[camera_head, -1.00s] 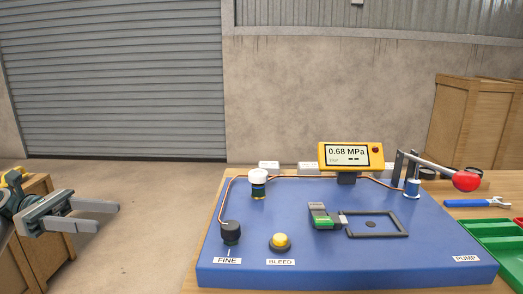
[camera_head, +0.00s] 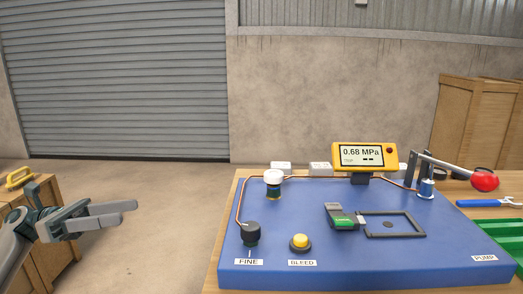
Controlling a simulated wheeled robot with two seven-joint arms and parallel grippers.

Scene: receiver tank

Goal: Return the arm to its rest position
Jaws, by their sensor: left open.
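My left gripper (camera_head: 126,212) is at the left of the head view, out over the floor and left of the table. Its two grey fingers are apart, with nothing between them, and point right. It touches nothing on the blue board (camera_head: 340,245). My right gripper is not in view.
The blue board carries a black FINE knob (camera_head: 251,234), a yellow BLEED button (camera_head: 300,242), a yellow gauge (camera_head: 364,156) reading 0.68 MPa, and a red-tipped pump lever (camera_head: 484,180). A wooden crate (camera_head: 60,255) stands beneath my left arm. Floor between crate and table is clear.

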